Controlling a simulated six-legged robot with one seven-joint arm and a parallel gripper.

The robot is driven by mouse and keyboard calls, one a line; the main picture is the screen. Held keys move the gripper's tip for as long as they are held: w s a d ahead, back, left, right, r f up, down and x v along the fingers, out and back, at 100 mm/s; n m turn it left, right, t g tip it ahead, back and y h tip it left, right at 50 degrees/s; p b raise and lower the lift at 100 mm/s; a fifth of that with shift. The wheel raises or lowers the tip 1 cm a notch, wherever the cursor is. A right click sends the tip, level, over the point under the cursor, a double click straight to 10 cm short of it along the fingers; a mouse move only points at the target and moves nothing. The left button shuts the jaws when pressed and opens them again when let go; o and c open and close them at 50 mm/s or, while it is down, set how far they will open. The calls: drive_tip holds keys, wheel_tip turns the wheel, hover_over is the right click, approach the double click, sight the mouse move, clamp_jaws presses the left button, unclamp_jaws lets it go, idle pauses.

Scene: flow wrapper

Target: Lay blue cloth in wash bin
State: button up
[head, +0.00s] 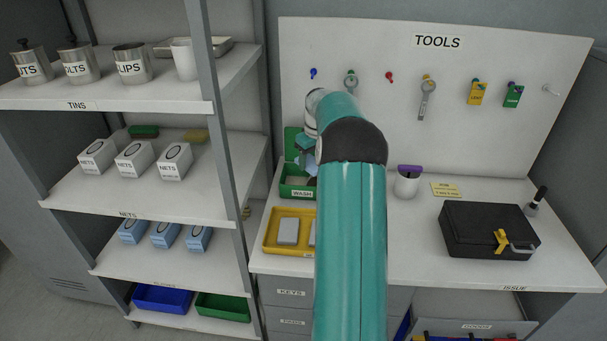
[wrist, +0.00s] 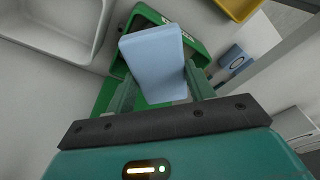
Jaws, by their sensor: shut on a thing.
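The blue cloth (wrist: 155,55) is a pale blue folded slab between the two fingers of my gripper (wrist: 160,82) in the wrist view. My gripper is shut on it. The green wash bin (head: 297,194), labelled WASH, stands at the left of the bench in the head view. In the wrist view the wash bin (wrist: 200,48) lies behind and around the cloth, so the cloth is over it. I cannot tell how high the cloth is above the bin floor. In the head view my arm hides part of the bin and most of the gripper.
A yellow tray (head: 270,243) with grey blocks sits in front of the bin. A shelf post (head: 226,150) stands to its left, and the tool board (head: 450,140) rises behind. A white cup (head: 407,186) and a black case (head: 488,232) stand to the right.

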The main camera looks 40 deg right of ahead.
sight(308, 158)
drive_tip(key=w+f, duration=0.2)
drive_tip(key=f, duration=0.1)
drive_tip(key=w+d+f, duration=0.1)
drive_tip(key=f, duration=0.1)
drive_tip(key=shift+w, duration=0.4)
drive_tip(key=shift+w+d+f, duration=0.1)
drive_tip(key=shift+w+f, duration=0.05)
drive_tip(key=shift+f, duration=1.55)
drive_tip(key=shift+f, duration=0.6)
drive_tip(key=o, duration=1.1)
drive_tip(key=shift+r, duration=0.15)
drive_tip(key=r, duration=0.4)
drive_tip(key=s+r, duration=0.1)
drive_tip(key=r, duration=0.3)
drive_tip(key=s+r, duration=0.1)
drive_tip(key=r, duration=0.3)
drive_tip(key=shift+r, duration=0.4)
